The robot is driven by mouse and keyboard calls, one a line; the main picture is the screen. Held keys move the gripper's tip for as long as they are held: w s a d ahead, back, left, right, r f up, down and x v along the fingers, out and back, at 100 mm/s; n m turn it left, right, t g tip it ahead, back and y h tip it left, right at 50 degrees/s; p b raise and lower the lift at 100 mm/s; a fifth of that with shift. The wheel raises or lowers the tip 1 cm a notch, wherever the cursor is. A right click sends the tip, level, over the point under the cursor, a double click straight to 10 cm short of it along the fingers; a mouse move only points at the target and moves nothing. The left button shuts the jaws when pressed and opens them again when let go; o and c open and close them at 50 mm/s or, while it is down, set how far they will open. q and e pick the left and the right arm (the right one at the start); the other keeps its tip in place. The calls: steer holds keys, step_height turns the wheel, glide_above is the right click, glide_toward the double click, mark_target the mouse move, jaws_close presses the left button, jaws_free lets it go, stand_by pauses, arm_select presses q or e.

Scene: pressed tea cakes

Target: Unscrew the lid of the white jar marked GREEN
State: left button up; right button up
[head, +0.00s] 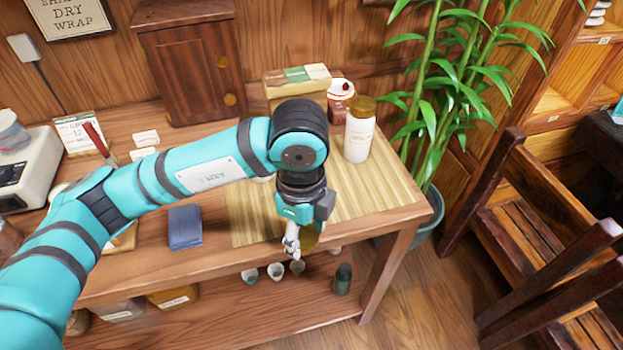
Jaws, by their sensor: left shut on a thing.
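A white jar (359,140) with a gold-brown lid (362,106) stands upright at the back right of the table. Its label is too small for me to read, so I cannot tell if it says GREEN. My left gripper (291,243) points down at the table's front edge, in front of that jar and apart from it. It is shut on a gold-brown round thing (309,238), which may be a lid; the fingers and wrist hide much of it. I cannot tell whether a jar is under it. My right gripper is out of view.
A bamboo mat (396,190) lies under the white jar. A box (297,82) and a red-and-white tin (340,92) stand behind. A plant (435,110) and a chair (540,220) are at the right. Several small cups (275,271) and a dark bottle (343,279) sit on the lower shelf.

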arm_select(q)
steer(key=w, duration=0.5)
steer(key=w+f+p, duration=0.1)
steer(key=w, duration=0.3)
steer(key=w+p, duration=0.1)
steer(key=w, duration=0.4)
steer(key=shift+w+a+f, duration=0.1)
steer(key=shift+w+f, duration=0.05)
steer(key=shift+w, duration=0.2)
steer(key=shift+w+f, duration=0.1)
steer(key=shift+w, duration=0.05)
step_height(320, 180, down, 3)
steer(key=shift+r+p, duration=0.1)
steer(key=shift+p, duration=0.55)
steer(key=shift+f, duration=0.3)
steer(key=shift+f, duration=0.1)
steer(key=o, duration=0.8)
steer(key=shift+o, duration=1.1)
